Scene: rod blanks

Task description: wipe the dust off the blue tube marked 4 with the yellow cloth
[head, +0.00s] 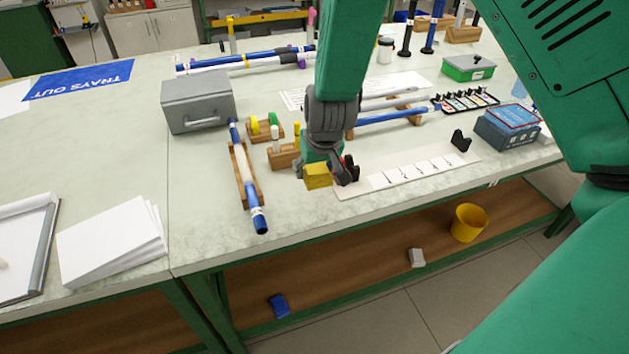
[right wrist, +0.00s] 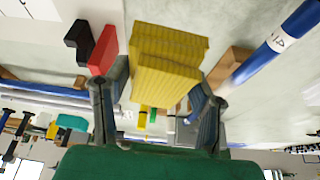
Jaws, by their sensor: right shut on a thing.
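The blue tube (head: 259,213) lies in a wooden cradle (head: 245,178) near the front edge of the bench, with a pale, whitish middle stretch between blue ends. In the right wrist view the blue tube (right wrist: 252,69) runs along the upper right, with a white label band whose mark is too small to read surely. My right gripper (head: 328,171) is shut on the yellow cloth (head: 317,176), a folded block. It hangs to the right of the tube, apart from it. The cloth also shows between the fingers in the right wrist view (right wrist: 166,62). My left gripper is out of view.
A grey box (head: 198,101) stands behind the tube. A wooden block with pegs (head: 283,157) lies between tube and gripper. A white marked strip (head: 415,170) with black holders is at the right. Papers (head: 112,240) lie left; bare bench separates them from the tube.

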